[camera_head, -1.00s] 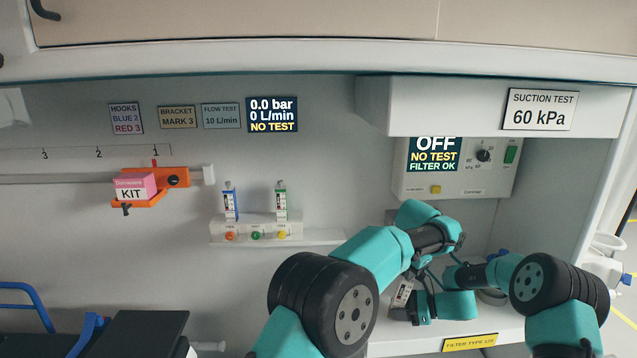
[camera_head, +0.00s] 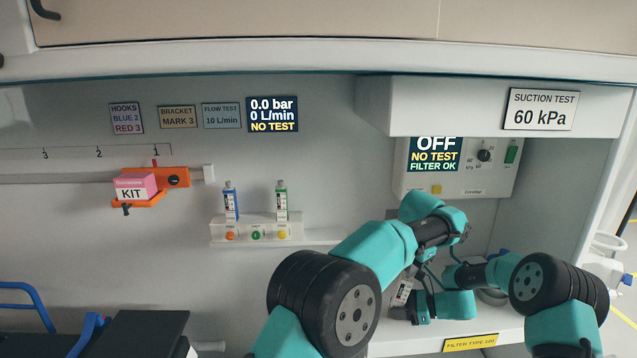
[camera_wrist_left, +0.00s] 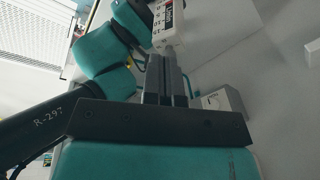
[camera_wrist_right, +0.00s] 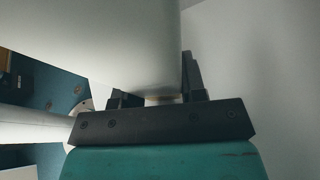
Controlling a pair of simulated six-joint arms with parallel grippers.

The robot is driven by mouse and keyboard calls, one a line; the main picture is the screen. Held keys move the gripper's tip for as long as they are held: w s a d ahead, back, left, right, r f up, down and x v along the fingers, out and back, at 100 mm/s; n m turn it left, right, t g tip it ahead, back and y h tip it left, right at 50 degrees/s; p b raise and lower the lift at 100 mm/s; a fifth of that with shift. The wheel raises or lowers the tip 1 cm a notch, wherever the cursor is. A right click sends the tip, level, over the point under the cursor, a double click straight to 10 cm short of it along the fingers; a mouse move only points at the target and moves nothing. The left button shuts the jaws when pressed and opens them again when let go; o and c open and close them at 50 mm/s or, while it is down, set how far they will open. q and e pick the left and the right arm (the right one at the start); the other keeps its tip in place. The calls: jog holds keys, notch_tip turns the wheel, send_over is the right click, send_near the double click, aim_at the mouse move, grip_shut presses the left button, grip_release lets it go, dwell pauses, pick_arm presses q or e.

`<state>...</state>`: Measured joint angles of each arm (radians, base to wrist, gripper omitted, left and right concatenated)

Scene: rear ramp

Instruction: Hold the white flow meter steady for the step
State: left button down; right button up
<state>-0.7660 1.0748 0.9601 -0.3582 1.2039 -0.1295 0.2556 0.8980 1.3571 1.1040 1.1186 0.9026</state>
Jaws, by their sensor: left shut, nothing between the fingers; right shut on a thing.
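The white flow meter (camera_head: 401,292) is tilted low above the bench, left of the arms' ends. My right gripper (camera_wrist_right: 155,85) is shut on it; its pale body fills much of the right wrist view between the fingers. The meter's printed face (camera_wrist_left: 168,22) shows at the top of the left wrist view, with a thin stem pointing at my left gripper (camera_wrist_left: 165,62). The left fingers are together and empty, close to the stem end; I cannot tell whether they touch. In the head view, the arms partly hide both grippers and the meter.
Two upright meters, blue-topped (camera_head: 231,203) and green-topped (camera_head: 281,203), stand on a white outlet block (camera_head: 255,229). The suction unit (camera_head: 460,168) reads OFF behind the arms. An orange bracket (camera_head: 175,178) with a pink kit (camera_head: 130,190) is at left.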

pick_arm(q)
jog(key=shift+d+r, duration=0.15)
jog(key=shift+r, duration=1.3)
pick_arm(e)
jog(key=o, duration=0.8)
jog(key=shift+d, duration=0.1)
jog(key=v, duration=1.2)
jog(key=shift+s, duration=0.1)
